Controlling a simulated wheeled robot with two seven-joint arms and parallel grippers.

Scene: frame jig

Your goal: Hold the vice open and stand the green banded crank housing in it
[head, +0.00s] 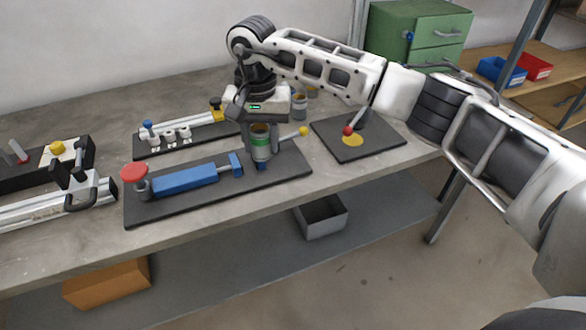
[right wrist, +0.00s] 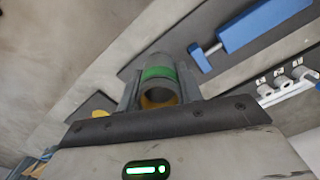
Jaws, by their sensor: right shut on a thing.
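The crank housing (head: 261,147) is a grey cylinder with a green band. My right gripper (head: 261,139) is shut on it and holds it roughly upright at the right part of the vice's dark base plate (head: 205,198). In the right wrist view the housing (right wrist: 158,75) sits between the fingers. The vice (head: 186,180) has a blue body, a red knob (head: 133,172) at its left and a blue jaw (head: 236,163) on a rod. Another blue part (head: 261,167) shows just under the housing. Whether the housing touches it cannot be told. My left gripper is not in view.
A yellow-knobbed lever (head: 304,131) stands beside the housing. A dark plate (head: 375,142) with a red-tipped lever lies to the right. A rail fixture (head: 190,137) is behind the vice, and a metal rail with a black handle (head: 85,195) is at left.

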